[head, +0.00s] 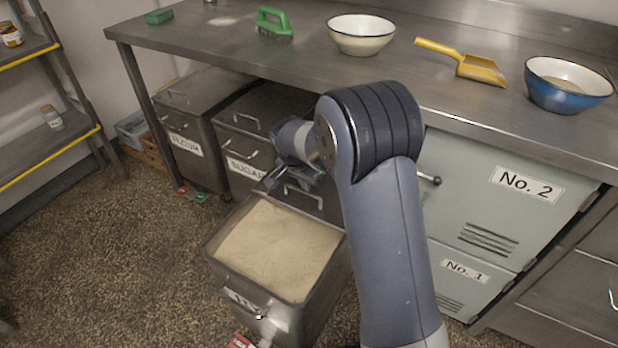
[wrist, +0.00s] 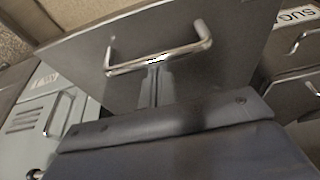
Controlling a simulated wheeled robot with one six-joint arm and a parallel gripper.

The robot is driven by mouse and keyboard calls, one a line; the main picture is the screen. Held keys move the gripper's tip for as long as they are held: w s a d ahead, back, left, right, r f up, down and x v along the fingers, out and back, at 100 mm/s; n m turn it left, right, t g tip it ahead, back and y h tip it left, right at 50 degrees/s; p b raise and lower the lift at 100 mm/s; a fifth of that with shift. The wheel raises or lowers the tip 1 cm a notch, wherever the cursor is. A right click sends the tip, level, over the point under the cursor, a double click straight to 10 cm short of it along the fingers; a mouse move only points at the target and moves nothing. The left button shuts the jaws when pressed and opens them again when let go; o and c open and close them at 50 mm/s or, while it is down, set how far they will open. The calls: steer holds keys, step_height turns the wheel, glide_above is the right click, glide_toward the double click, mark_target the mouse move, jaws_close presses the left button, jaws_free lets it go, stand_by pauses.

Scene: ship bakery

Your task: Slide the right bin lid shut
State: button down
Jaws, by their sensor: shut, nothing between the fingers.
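The right bin (head: 283,319) stands pulled forward on the floor, open at its front, with pale tan powder (head: 278,247) showing inside. Its grey metal lid (head: 326,208) is slid back toward the counter, and part of it is hidden by my arm. The lid's bar handle (head: 303,196) also shows in the wrist view (wrist: 160,64). My gripper (wrist: 154,72) is shut and empty, its fingertips close to the middle of the handle bar. I cannot tell whether they touch it. In the head view my wrist hangs just above the lid.
The sugar bin (head: 245,165) and flour bin (head: 182,140) stand closed to the left under the steel counter (head: 230,40). Grey lockers (head: 480,215) stand to the right. Bowls and a yellow scoop (head: 478,68) lie on the counter.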

steer(key=shift+s+a, duration=0.1)
steer(key=shift+s, duration=0.05)
steer(key=s+a+b, duration=0.2)
steer(key=s+a, duration=0.4)
steer(key=s, duration=0.3)
steer(key=s+a+b, duration=0.2)
steer(key=s+a, duration=0.4)
steer(key=s, duration=0.4)
steer(key=shift+a, duration=0.35)
steer(key=shift+b, duration=0.3)
step_height(320, 180, up, 9)
steer(key=p, duration=0.2)
steer(key=shift+w+d+p, duration=0.25)
steer(key=shift+w+p, duration=0.05)
steer(key=shift+f, duration=0.1)
